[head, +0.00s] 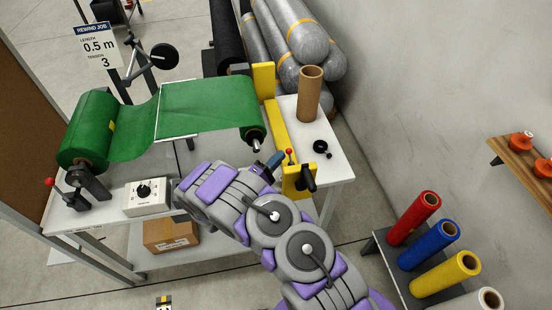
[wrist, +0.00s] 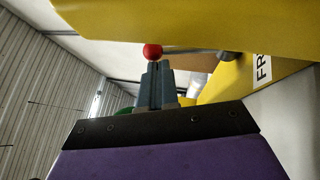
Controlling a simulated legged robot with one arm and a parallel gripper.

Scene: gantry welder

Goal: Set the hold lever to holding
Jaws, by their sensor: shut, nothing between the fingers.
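A lever with a red ball knob (head: 289,152) stands at the yellow bracket (head: 299,182) on the right end of the bench. The red knob also shows in the wrist view (wrist: 152,51), just beyond my fingertips. My gripper (head: 275,160) is shut and empty, just left of the knob; whether it touches the knob I cannot tell. In the wrist view my closed fingers (wrist: 156,72) point up at the knob, under a yellow plate (wrist: 190,20). A label starting "FR" (wrist: 264,66) is partly cut off. The lever's shaft is mostly hidden.
A green roll (head: 88,130) feeds a green sheet across the bench. A second red-knobbed lever (head: 50,183) and a dial box (head: 148,197) are at left. A cardboard tube (head: 310,93) and a black part (head: 320,147) stand right of the yellow frame. Coloured rolls (head: 428,245) sit lower right.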

